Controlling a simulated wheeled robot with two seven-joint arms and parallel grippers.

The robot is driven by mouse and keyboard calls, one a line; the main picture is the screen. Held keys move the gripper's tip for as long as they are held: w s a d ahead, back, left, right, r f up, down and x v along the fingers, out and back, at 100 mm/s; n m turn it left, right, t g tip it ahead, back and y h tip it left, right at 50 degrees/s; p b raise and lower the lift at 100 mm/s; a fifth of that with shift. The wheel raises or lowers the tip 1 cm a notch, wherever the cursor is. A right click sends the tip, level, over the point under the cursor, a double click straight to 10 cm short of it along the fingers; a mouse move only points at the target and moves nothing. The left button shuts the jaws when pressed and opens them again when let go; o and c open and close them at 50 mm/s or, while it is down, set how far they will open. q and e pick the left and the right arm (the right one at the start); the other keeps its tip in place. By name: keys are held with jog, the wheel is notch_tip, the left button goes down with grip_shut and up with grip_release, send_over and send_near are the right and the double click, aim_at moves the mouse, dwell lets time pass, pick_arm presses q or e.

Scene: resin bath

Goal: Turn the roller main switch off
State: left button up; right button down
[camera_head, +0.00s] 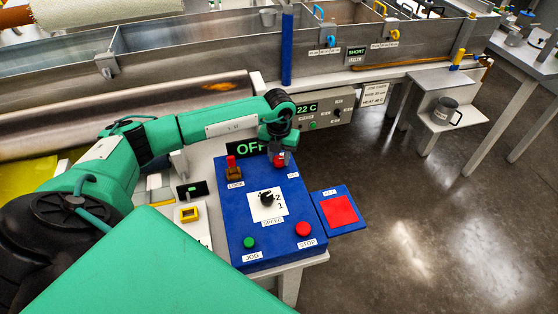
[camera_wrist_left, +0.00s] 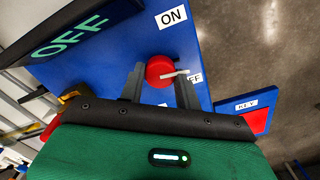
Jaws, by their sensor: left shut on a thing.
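The main switch is a red round knob (camera_wrist_left: 159,70) on the blue control panel (camera_head: 234,220), and it also shows in the head view (camera_head: 279,162). A white pointer on the knob points to the right, toward the OFF label (camera_wrist_left: 194,78). The ON label (camera_wrist_left: 171,16) is above the knob in the left wrist view. My left gripper (camera_head: 278,152) is over the panel's far right corner, its two fingers on either side of the knob and shut on it. The display (camera_head: 247,149) reads OFF in green. My right gripper is not in view.
The panel carries a red-handled lock switch (camera_head: 232,168), a speed dial (camera_head: 267,199), a green jog button (camera_head: 249,242) and a red stop button (camera_head: 303,229). A blue plate with a red pad (camera_head: 339,211) sits to the right. A metal trough (camera_head: 200,45) runs behind.

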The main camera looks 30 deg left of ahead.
pick_arm(q)
jog(key=m+b, duration=0.2)
jog(key=m, duration=0.1)
jog(key=shift+f+m, duration=0.1)
jog(key=shift+m, duration=0.2)
jog(key=shift+m+b, duration=0.95)
jog(key=shift+m, duration=0.25)
jog(key=shift+m+b, duration=0.45)
jog(key=shift+m, duration=0.45)
jog(key=shift+r+m, duration=0.2)
jog(key=shift+m, duration=0.2)
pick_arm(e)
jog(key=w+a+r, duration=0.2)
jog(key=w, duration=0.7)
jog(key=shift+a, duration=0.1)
pick_arm(q)
jog(key=o, duration=1)
jog(key=shift+c, duration=0.2)
